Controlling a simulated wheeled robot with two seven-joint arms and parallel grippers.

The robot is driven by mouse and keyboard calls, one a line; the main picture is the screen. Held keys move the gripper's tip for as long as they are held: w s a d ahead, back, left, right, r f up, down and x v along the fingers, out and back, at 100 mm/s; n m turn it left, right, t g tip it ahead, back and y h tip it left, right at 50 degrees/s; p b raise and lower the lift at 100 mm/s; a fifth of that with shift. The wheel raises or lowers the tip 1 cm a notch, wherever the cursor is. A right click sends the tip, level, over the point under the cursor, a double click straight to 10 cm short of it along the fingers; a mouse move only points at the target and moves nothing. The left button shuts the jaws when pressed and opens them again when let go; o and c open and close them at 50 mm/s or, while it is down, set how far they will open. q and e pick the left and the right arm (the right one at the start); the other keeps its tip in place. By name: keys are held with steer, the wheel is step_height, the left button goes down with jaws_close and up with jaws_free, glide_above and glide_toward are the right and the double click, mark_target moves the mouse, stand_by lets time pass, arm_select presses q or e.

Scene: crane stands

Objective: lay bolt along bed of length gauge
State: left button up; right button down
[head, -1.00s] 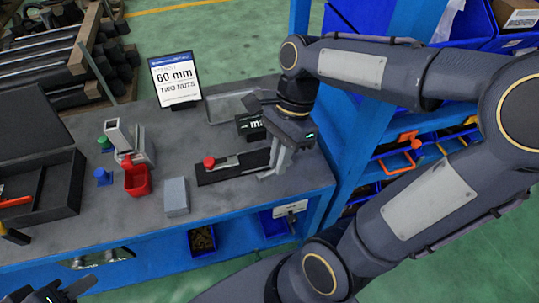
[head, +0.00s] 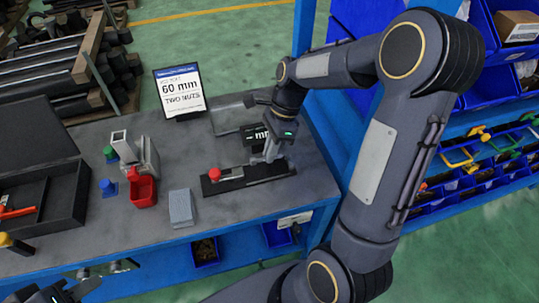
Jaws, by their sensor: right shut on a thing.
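The length gauge (head: 212,186) is a dark flat bed on the grey bench, with a red knob (head: 214,173) and a pale metal piece near its left end. My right gripper (head: 268,155) is at the right half of the bed, fingers pointing down. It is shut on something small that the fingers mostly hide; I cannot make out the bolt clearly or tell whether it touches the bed. A black display reading "mm" (head: 256,134) stands behind the gauge, partly covered by the gripper. My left gripper (head: 76,291) is low at the bottom left edge, partly cut off, open and empty.
A sign (head: 180,90) reads 60 mm, two nuts. A red bin (head: 142,191), a grey block (head: 181,208) and a metal fixture (head: 148,157) stand left of the gauge. A black open case (head: 62,200) lies further left. A blue rack (head: 470,190) stands at right.

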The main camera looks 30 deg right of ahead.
mark_target(266, 171)
steer(key=shift+w+d+f, duration=0.1)
steer(key=shift+w+f, duration=0.25)
steer(key=shift+f, duration=1.65)
steer(key=shift+f, duration=0.6)
steer(key=c, duration=1.5)
jaws_free()
steer(key=shift+r, duration=0.1)
